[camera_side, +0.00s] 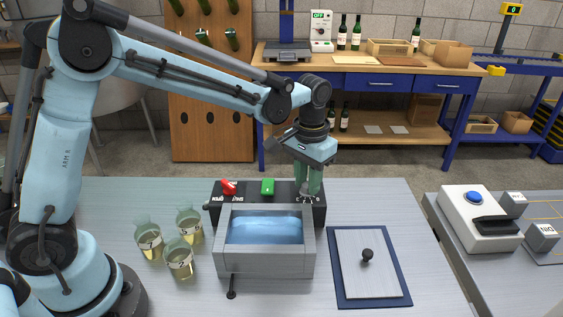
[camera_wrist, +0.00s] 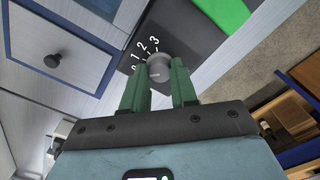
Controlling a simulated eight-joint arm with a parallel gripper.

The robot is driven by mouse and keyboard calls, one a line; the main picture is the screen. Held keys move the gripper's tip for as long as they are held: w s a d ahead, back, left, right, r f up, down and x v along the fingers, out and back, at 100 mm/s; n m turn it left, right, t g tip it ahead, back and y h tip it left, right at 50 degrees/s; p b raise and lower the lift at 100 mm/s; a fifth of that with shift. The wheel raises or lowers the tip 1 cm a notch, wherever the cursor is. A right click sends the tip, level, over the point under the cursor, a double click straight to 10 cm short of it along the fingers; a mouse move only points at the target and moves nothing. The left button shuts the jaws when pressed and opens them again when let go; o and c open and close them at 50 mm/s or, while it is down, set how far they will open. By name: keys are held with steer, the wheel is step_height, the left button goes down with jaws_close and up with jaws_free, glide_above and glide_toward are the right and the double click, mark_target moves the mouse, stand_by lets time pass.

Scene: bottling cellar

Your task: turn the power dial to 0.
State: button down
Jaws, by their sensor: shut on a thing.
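The power dial (camera_wrist: 158,67) is a grey round knob on a dark panel (camera_wrist: 185,38), seen in the wrist view. White figures 0, 1, 2 and 3 run around it; I cannot tell which one it points to. My gripper (camera_wrist: 163,72) has its two green fingers shut on the knob, one on each side. In the side view my gripper (camera_side: 308,192) reaches down to the right end of the black panel (camera_side: 248,192), and its fingers hide the dial there.
A red switch (camera_side: 229,187) and a green button (camera_side: 268,187) share the panel. A grey water tank (camera_side: 265,262) stands in front. Several glass jars (camera_side: 180,262) stand to its left; a grey lid (camera_side: 370,285) with a black knob lies on a blue-edged mat to its right.

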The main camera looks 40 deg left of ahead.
mark_target(307, 185)
stand_by(0.4)
steer(key=c, duration=0.9)
jaws_free()
step_height(307, 185, up, 12)
steer(key=shift+r, duration=0.1)
steer(key=shift+s+a+f+t, duration=0.95)
steer(key=shift+s+a+t, duration=0.3)
steer(key=shift+s, duration=1.2)
steer(key=shift+s+a+f+t, duration=1.1)
steer(key=shift+s+a, duration=0.3)
steer(key=shift+s, duration=1.1)
steer(key=shift+s+a+f+t, duration=0.85)
steer(key=shift+s+a+t, duration=0.45)
steer(key=shift+s, duration=1.15)
